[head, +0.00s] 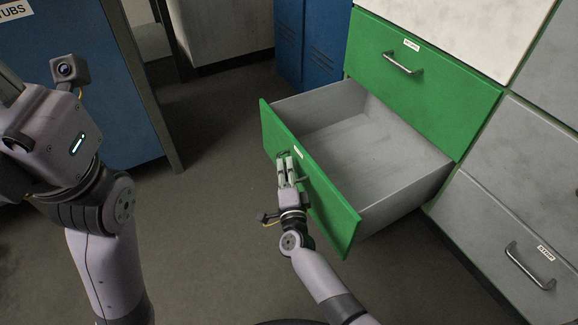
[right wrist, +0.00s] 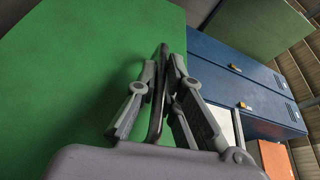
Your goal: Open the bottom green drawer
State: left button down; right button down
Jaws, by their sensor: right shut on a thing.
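The bottom green drawer (head: 334,205) is pulled well out of its cabinet in the head view. Its grey inside (head: 365,145) is empty. My right gripper (head: 286,160) is at the drawer's green front, shut on its handle. In the right wrist view the dark bar handle (right wrist: 159,95) runs between the fingers of my right gripper (right wrist: 163,75), and the green front (right wrist: 70,70) fills the left side. My left arm is at the left of the head view. Its fingers do not show.
A closed green drawer (head: 440,75) with a metal handle is above the open one. Grey drawers (head: 500,225) stand to the right. Blue lockers (head: 312,40) are behind, and a blue cabinet (head: 85,70) is at the left. The floor (head: 215,225) around my right arm is clear.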

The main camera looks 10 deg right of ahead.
jog(key=shift+f, duration=0.1)
jog(key=c, duration=1.7)
grip_release()
jog(key=shift+s, duration=0.1)
